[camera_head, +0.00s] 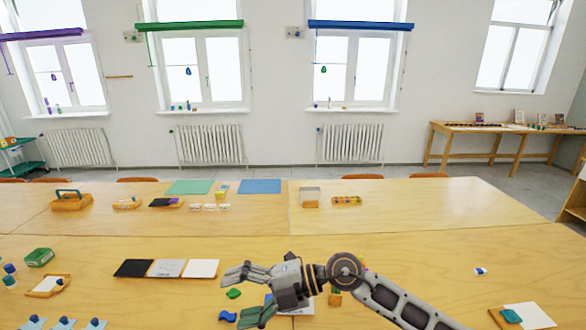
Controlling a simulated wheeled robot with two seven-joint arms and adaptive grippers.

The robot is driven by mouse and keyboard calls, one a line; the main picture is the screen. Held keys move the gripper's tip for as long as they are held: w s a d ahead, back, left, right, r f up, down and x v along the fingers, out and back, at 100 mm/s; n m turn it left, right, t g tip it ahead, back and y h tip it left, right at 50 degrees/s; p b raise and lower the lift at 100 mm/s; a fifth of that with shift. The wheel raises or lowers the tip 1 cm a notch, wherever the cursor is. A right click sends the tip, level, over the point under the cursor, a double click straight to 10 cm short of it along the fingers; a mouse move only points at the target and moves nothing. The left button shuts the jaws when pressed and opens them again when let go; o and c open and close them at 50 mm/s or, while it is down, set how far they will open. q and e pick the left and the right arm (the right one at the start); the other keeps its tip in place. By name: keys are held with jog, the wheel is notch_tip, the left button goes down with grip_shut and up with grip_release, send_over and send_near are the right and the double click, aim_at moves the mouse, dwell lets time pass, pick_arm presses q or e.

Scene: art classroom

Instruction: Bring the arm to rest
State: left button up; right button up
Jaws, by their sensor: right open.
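My right arm (395,300) comes in from the lower right and reaches left over the front of the wooden table (420,260). My right gripper (245,294) is at its end, pointing left, with its fingers spread apart and nothing between them that I can make out. A small green piece (234,293) and a blue piece (227,315) are close to the fingers in the picture. The gripper and wrist partly hide a pale sheet and a small orange thing behind them. My left gripper is not in view.
Black, grey and white sheets (166,268) lie left of the gripper. A green box (39,257) and an orange tray (48,285) are at the left. A wooden caddy (72,201) and coloured mats stand farther back. The table's right middle is mostly clear.

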jog(key=w+d+r+m+t+y, duration=0.2)
jog(key=w+r+m+t+y, duration=0.1)
jog(key=r+m+t, duration=0.3)
jog(key=w+d+r+m+t+y, duration=0.2)
jog(key=w+r+m+t, duration=0.1)
jog(key=r+m+t, duration=0.3)
jog(key=w+d+f+m+t+h, duration=0.1)
jog(key=w+d+m+t+h, duration=0.4)
jog(key=d+m+t+h, duration=0.35)
jog(key=d+f+m+g+h, duration=0.4)
jog(key=d+f+m+h, duration=0.65)
jog(key=d+f, duration=0.45)
jog(key=s+d+f+g, duration=0.3)
jog(key=s+f+g, duration=0.3)
jog(key=s+f, duration=0.45)
jog(key=s+d+f+g, duration=0.3)
jog(key=s+f+g, duration=0.3)
jog(key=s+f, duration=0.45)
jog(key=s+f+h, duration=0.1)
jog(key=s+f, duration=0.2)
jog(key=f, duration=2.8)
jog(key=s+d+f+g, duration=0.1)
jog(key=s+d+f, duration=0.1)
jog(key=s+f, duration=0.8)
jog(key=s+d+f+g, duration=0.1)
jog(key=s+d+f, duration=0.2)
jog(key=s+f, duration=0.7)
jog(key=shift+s+d+f, duration=0.35)
jog(key=shift+s, duration=0.85)
